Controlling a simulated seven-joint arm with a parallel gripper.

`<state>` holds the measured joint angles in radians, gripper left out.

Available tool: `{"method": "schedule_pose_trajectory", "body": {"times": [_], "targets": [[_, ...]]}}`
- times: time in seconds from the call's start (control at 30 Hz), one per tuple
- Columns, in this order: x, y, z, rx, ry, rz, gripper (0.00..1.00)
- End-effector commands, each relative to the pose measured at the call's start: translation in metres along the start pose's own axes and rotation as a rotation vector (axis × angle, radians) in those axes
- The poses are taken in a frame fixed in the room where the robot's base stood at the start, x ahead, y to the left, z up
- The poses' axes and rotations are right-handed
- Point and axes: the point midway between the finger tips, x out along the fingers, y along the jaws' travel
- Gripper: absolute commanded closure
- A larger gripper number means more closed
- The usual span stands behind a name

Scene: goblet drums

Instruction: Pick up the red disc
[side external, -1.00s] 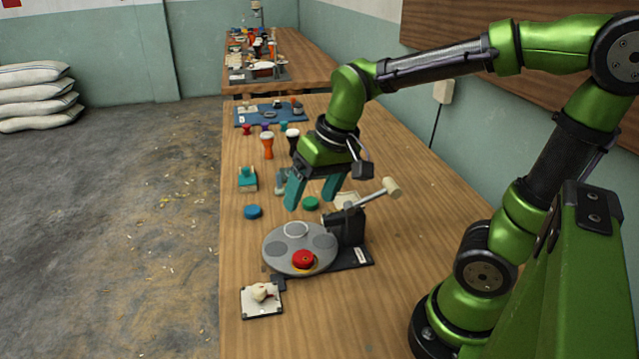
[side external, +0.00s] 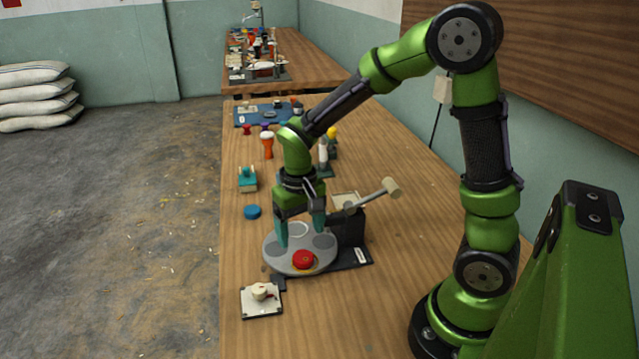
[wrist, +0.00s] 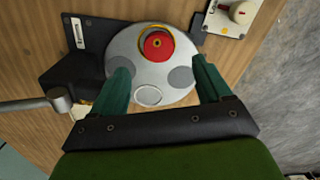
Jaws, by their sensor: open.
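The red disc (side external: 303,259) lies on the near part of a round grey plate (side external: 272,253), with a yellow ring showing at its edge. In the wrist view the red disc (wrist: 158,45) sits beyond my fingertips, near the far edge of the plate (wrist: 125,45). My gripper (side external: 300,240) has teal fingers pointing down over the back part of the plate. In the wrist view my gripper (wrist: 165,78) is open, with nothing between the fingers. The disc is in front of the fingers in the side view and apart from them.
A black stand (side external: 350,225) with a wooden-headed mallet (side external: 375,194) rises at the plate's right. A small white tile with a cream knob (side external: 260,292) lies front left. A blue disc (side external: 252,212) and a teal block (side external: 247,178) stand behind left.

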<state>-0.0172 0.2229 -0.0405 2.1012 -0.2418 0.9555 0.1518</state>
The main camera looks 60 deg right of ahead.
Motion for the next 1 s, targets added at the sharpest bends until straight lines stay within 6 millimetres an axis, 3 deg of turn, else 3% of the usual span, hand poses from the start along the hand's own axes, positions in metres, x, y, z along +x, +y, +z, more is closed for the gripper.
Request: {"method": "schedule_pose_trajectory", "body": {"times": [0.27, 0.5, 0.83, 1.0], "targets": [[0.023, 0.001, 0.002, 0.0, -0.002, 0.001, 0.23], [0.057, 0.002, 0.005, 0.001, -0.003, 0.0, 0.23], [0.064, 0.002, 0.004, 0.002, 0.001, -0.001, 0.23], [0.064, 0.001, 0.004, 0.001, 0.001, -0.001, 0.49]]}}
